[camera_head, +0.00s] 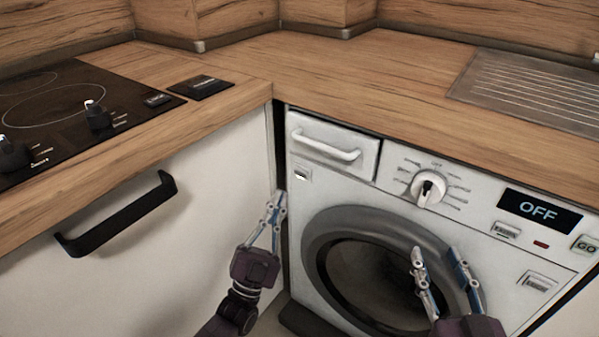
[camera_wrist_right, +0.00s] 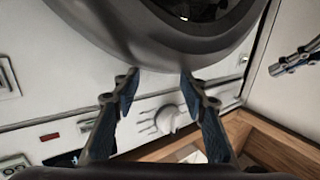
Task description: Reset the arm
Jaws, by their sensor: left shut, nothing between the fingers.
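My left gripper (camera_head: 277,203) is shut and empty in the head view. It hangs in front of the corner between the white cabinet and the washing machine, left of the round door. My right gripper (camera_head: 435,252) is open and empty in front of the washing machine door (camera_head: 318,231). Its spread fingers also show in the right wrist view (camera_wrist_right: 159,77), with the grey door rim (camera_wrist_right: 125,40) beyond them. The washing machine (camera_head: 392,165) has a round dial (camera_head: 428,188), a drawer with a white handle and a display (camera_head: 539,210) reading OFF. The door looks closed.
A wooden counter (camera_head: 370,75) runs above the machine, with a grooved metal drainer (camera_head: 530,88) at right. A black hob (camera_head: 75,105) with knobs is at left. A black handle (camera_head: 120,215) sticks out from the white cabinet (camera_head: 190,235).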

